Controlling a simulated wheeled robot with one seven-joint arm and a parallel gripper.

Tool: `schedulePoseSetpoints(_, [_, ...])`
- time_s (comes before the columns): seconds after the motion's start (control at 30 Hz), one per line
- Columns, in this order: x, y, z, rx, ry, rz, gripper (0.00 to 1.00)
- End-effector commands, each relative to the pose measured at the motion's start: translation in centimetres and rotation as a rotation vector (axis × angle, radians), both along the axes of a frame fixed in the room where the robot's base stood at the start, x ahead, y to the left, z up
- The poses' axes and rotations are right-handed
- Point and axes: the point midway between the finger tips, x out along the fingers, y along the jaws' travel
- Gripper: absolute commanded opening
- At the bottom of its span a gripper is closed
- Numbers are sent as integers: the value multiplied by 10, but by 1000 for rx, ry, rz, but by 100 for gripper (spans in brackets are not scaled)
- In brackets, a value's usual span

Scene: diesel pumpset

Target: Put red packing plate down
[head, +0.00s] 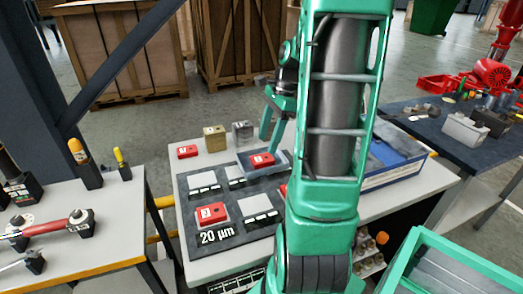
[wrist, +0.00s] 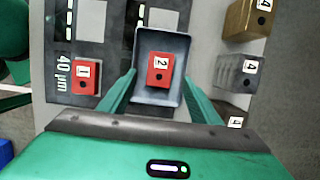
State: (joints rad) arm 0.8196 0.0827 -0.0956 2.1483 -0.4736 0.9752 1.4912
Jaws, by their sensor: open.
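A red packing plate marked 2 (wrist: 160,69) lies in a shallow grey tray (wrist: 145,40) on the dark mat. In the head view this red plate (head: 262,160) and tray (head: 284,162) are near the mat's far right part. My gripper (wrist: 160,78) is open, with one finger on each side of the red plate near the tray's side walls. Gaps show between the fingers and the plate. In the head view my gripper (head: 272,130) is just above the tray, its fingers partly hidden by my arm.
Another red block (head: 211,213) sits on the mat by the 20 µm label. A red block (head: 187,151), a gold block (head: 215,138) and a grey block (head: 243,131) stand behind the mat. A red block marked 1 (wrist: 87,75) is near the 40 µm label. A blue-topped box (head: 395,160) is at right.

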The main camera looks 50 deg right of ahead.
Motion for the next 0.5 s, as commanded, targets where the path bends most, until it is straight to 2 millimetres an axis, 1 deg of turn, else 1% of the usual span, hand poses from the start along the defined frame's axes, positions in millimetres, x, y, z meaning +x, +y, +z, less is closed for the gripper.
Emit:
schedulePoseSetpoints(0.03, [0,-4,11,-4,-3,0,58])
schedulePoseSetpoints(0.2, [-4,-10,37,-2,-2,-1,58])
schedulePoseSetpoints(0.3, [-5,-12,47,-1,-2,0,58])
schedulePoseSetpoints(0.4, [-6,-13,53,-1,0,3,58])
schedulePoseSetpoints(0.5, [-8,-7,56,-11,-4,38,58])
